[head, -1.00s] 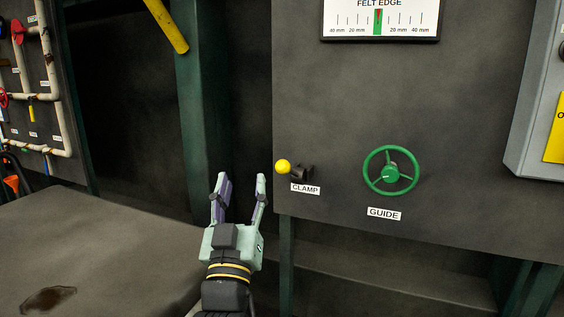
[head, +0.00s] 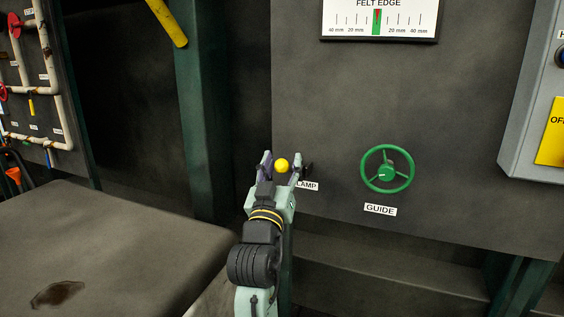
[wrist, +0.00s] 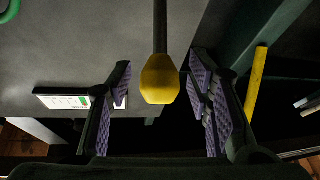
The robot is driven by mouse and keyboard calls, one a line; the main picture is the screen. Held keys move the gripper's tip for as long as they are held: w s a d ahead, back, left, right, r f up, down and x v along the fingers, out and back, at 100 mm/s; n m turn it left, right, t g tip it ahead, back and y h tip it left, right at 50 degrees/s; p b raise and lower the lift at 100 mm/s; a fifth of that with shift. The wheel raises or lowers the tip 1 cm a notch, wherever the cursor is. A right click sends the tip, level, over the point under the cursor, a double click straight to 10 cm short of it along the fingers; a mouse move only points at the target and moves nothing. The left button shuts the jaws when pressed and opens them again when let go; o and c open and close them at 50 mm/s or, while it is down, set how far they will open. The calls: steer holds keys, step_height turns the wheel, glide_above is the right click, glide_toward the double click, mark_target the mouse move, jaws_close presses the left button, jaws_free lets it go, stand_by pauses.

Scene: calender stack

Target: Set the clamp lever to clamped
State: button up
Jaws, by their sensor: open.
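The clamp lever's yellow knob (head: 281,165) shows at the left edge of the dark panel, by the partly covered CLAMP label (head: 307,186). My gripper (head: 281,160) is open, with its fingers on either side of the knob in the head view. In the wrist view the yellow knob (wrist: 160,79) on its dark rod hangs between the two open fingers of my gripper (wrist: 162,100), with a gap on each side. The lever's pivot is mostly hidden behind a finger.
A green GUIDE handwheel (head: 387,169) is on the panel to the right. The FELT EDGE gauge (head: 380,20) is above it. A yellow bar (head: 167,22) slants down at the upper left. A grey box (head: 540,110) stands at the right edge.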

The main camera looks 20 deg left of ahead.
jaws_close()
stand_by(0.7)
